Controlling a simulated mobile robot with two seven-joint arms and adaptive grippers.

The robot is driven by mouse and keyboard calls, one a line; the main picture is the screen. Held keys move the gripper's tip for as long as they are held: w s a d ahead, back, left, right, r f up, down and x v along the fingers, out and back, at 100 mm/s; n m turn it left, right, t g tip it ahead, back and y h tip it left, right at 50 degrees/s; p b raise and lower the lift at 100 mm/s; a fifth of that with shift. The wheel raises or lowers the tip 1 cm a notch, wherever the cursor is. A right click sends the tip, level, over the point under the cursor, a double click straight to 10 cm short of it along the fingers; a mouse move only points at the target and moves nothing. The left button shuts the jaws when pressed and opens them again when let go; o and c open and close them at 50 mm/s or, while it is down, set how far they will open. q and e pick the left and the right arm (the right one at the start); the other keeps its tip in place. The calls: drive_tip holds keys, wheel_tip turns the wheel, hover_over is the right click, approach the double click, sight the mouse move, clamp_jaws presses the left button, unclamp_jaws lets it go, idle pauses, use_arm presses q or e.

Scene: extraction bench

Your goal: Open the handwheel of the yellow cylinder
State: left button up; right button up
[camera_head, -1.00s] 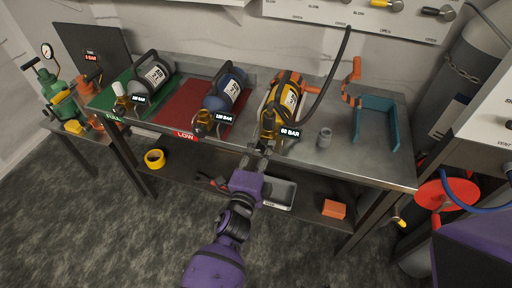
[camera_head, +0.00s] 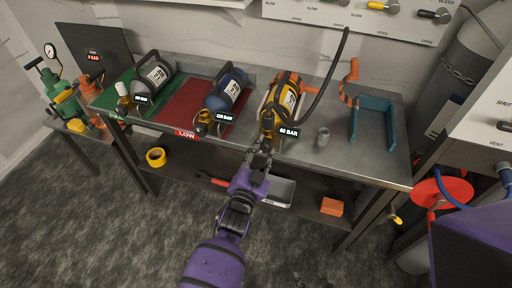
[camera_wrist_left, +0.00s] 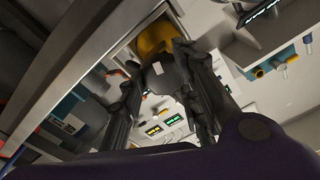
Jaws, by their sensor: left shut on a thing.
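The yellow cylinder (camera_head: 284,93) lies on the steel bench with a black carry frame and a hose; its tag reads 60 BAR. Its dark valve end with the handwheel (camera_head: 267,122) points toward me at the bench's front edge. My left gripper (camera_head: 262,146) reaches up to this end and is shut on the handwheel. In the left wrist view the round dark handwheel (camera_wrist_left: 161,77) sits between the two fingers, with yellow of the cylinder behind it. The fingers partly hide the valve. My right gripper is not in view.
Blue (camera_head: 227,88) and grey (camera_head: 154,75) cylinders lie left on red and green mats. A lower shelf holds a tray (camera_head: 281,192) and an orange block (camera_head: 332,206).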

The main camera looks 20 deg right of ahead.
use_arm(q)
drive_tip(key=n, duration=0.3)
drive_tip(key=shift+s+d+f+n, duration=0.15)
drive_tip(key=shift+s+f+n, duration=0.05)
drive_tip(key=shift+f+n, duration=0.1)
drive_tip(key=n, duration=0.3)
drive_tip(key=shift+n, duration=0.3)
drive_tip(key=n, duration=0.4)
drive_tip(key=shift+r+n, duration=0.15)
drive_tip(key=shift+n, duration=0.15)
drive_tip(key=n+b, duration=0.1)
drive_tip(key=n, duration=0.2)
drive_tip(key=shift+n, duration=0.3)
drive_tip(key=n, duration=0.3)
drive_tip(key=shift+r+b, duration=0.2)
drive_tip(key=shift+b, duration=0.1)
drive_tip(key=shift+w+r+n, duration=0.15)
drive_tip(key=shift+n, duration=0.95)
drive_tip(key=shift+r+n, duration=0.15)
drive_tip(key=shift+n, duration=0.15)
